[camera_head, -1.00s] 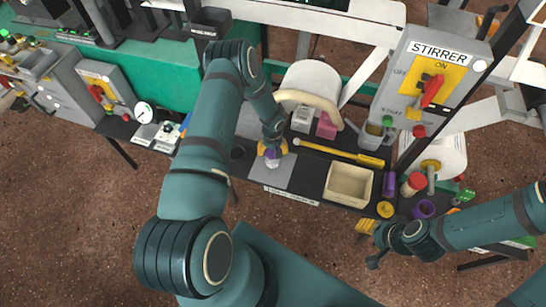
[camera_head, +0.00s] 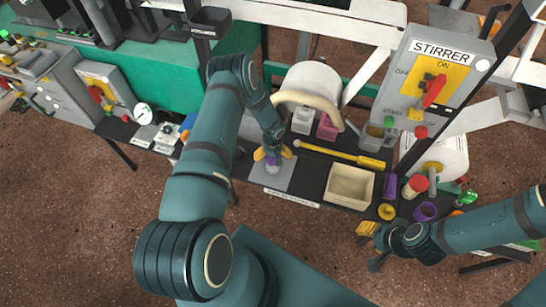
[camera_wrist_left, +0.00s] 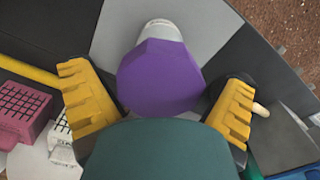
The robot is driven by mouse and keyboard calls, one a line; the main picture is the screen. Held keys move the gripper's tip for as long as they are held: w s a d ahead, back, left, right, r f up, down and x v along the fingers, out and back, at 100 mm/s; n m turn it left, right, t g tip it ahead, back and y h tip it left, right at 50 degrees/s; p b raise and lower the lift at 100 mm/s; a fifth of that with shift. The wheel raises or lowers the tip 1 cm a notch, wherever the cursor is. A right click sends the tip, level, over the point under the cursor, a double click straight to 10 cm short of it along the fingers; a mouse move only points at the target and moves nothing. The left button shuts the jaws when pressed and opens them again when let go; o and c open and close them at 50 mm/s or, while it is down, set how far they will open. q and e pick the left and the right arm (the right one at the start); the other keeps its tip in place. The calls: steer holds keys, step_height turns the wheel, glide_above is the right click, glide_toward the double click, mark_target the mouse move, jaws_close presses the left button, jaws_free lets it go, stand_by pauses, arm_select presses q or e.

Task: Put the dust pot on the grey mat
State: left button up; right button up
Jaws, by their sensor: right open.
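A pale pot with a purple lid (camera_head: 272,167), which I take as the dust pot, stands on the grey mat (camera_head: 285,183). In the left wrist view the purple lid (camera_wrist_left: 160,78) is seen from above, with the mat (camera_wrist_left: 113,32) around it. My left gripper (camera_head: 273,154) is over the pot, its yellow fingers spread on either side of the lid. In the wrist view the left gripper (camera_wrist_left: 160,108) looks open, with the lid between its fingers. My right gripper (camera_head: 366,230) is open and empty in front of the table edge.
A cream bin (camera_head: 349,186) and a yellow rod (camera_head: 340,153) lie right of the mat. White and pink baskets (camera_head: 327,127) stand behind. A red-lidded jar (camera_head: 415,185) and purple cup (camera_head: 425,211) are further right. The stirrer box (camera_head: 432,78) rises at the back right.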

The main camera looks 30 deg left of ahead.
arm_select(q)
steer(key=shift+r, duration=0.15)
step_height(320, 180, up, 12)
steer(key=p, duration=0.3)
steer(key=s+d+r+m+h, duration=0.2)
steer(key=s+d+r, duration=0.2)
steer(key=s+d, duration=0.5)
steer(key=s+d+r+m+t+h, duration=0.1)
steer(key=s+d+r+m, duration=0.2)
steer(key=s+d, duration=0.6)
steer(key=d+r, duration=0.2)
steer(key=d, duration=0.2)
steer(key=shift+r+m+t+h, duration=0.2)
steer(key=shift+m+t+h, duration=0.1)
steer(key=shift+h, duration=0.1)
